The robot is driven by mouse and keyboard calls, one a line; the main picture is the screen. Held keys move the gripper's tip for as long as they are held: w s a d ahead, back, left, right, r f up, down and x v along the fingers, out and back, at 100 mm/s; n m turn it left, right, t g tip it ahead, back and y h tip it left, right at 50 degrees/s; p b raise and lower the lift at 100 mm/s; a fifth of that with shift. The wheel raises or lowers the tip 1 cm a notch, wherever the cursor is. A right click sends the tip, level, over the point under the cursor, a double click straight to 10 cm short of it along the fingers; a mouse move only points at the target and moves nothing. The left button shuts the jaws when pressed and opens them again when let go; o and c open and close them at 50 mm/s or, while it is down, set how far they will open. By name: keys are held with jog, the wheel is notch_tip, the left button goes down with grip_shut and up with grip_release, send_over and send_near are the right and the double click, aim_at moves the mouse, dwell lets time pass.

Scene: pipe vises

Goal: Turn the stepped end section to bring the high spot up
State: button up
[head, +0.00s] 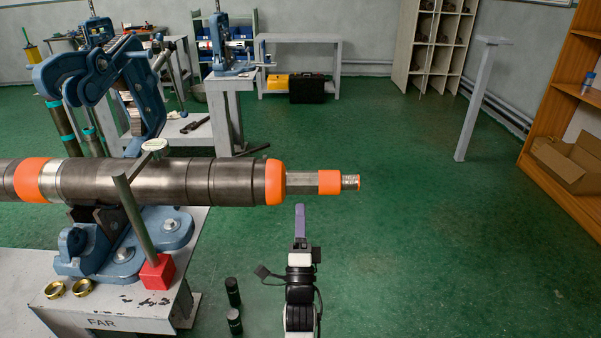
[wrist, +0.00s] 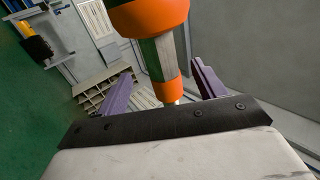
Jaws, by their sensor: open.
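The long dark pipe (head: 150,182) lies level across the blue pipe vise at left. Its stepped end section (head: 302,182) juts right from a large orange collar (head: 274,182): a grey flat-sided length, an orange band (head: 330,182), then a threaded tip (head: 350,183). My gripper (head: 300,210), with purple fingers, shows just below this section in the head view. In the wrist view my open gripper (wrist: 163,72) has a finger on each side of the stepped section (wrist: 158,58). No contact shows, and I cannot tell the exact depth between them. No high-spot mark is discernible.
A post on a red block (head: 157,272) stands before the pipe, near a small round dial (head: 154,145). The vise base (head: 120,245) sits on a bench marked FAR, with two brass rings (head: 68,289).

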aim_at(301, 177)
jog(key=p+x, duration=0.3)
jog(key=x, duration=0.7)
jog(key=shift+w+r, duration=0.1)
jog(key=shift+w, duration=0.15)
jog(key=c, duration=1)
jog(key=shift+o, duration=0.2)
jog(key=shift+f+t+b, duration=0.25)
jog(key=shift+t+b, duration=0.05)
jog(key=shift+b, duration=0.9)
